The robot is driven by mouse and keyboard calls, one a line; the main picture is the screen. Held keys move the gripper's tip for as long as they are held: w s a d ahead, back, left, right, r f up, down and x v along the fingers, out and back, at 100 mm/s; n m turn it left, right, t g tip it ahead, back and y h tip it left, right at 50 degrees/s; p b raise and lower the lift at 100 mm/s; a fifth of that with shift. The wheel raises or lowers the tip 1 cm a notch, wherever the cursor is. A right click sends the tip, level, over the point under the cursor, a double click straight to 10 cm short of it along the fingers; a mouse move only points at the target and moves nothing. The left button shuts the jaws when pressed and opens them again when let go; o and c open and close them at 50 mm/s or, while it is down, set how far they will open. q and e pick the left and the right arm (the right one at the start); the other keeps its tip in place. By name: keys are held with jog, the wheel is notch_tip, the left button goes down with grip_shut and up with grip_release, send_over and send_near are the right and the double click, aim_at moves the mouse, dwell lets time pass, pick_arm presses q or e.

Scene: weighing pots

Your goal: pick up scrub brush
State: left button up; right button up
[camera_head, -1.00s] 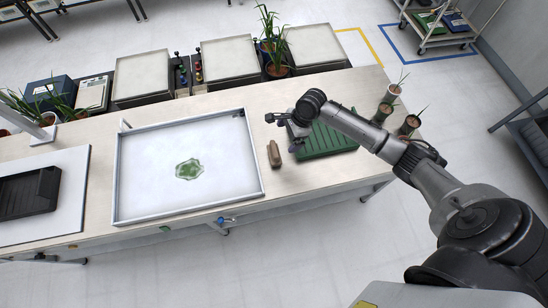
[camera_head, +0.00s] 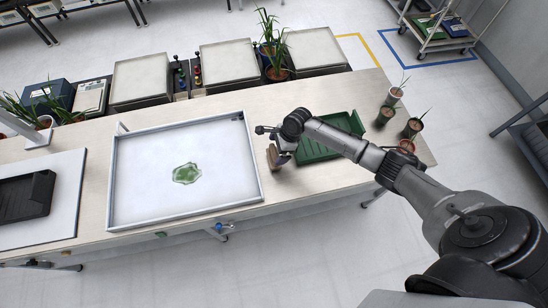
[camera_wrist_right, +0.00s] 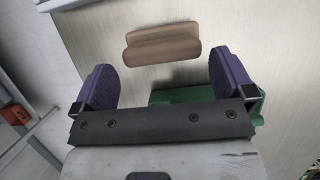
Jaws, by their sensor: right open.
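The scrub brush (camera_head: 273,157) is a small brown block on the table, between the white tray and the green tray. In the right wrist view the scrub brush (camera_wrist_right: 162,44) lies ahead of the fingers, its length running across the gap between them. My right gripper (camera_head: 272,134) is at the brush in the head view and partly overlaps it. In the right wrist view my right gripper (camera_wrist_right: 165,80) is open, with two purple-padded fingers apart and nothing between them. My left gripper does not show.
The green tray (camera_head: 352,121) stands right beside my right gripper, and its edge shows under the fingers in the wrist view. The white-bottomed tray (camera_head: 262,190) with a green patch is to the left. Several potted plants (camera_head: 384,115) stand at the table's right end.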

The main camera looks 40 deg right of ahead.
aim_at(275, 152)
jog(key=x, duration=0.3)
jog(key=shift+w+a+f+b, duration=0.1)
jog(key=shift+w+f+b, duration=0.05)
jog(key=shift+b, duration=0.2)
jog(key=shift+f, duration=0.25)
jog(key=shift+c, duration=0.5)
jog(key=c, duration=0.6)
jog(key=shift+a+r, duration=0.1)
jog(key=shift+r, duration=0.5)
notch_tip(275, 152, up, 9)
jog(key=shift+f+p, duration=0.1)
jog(key=shift+p, duration=0.95)
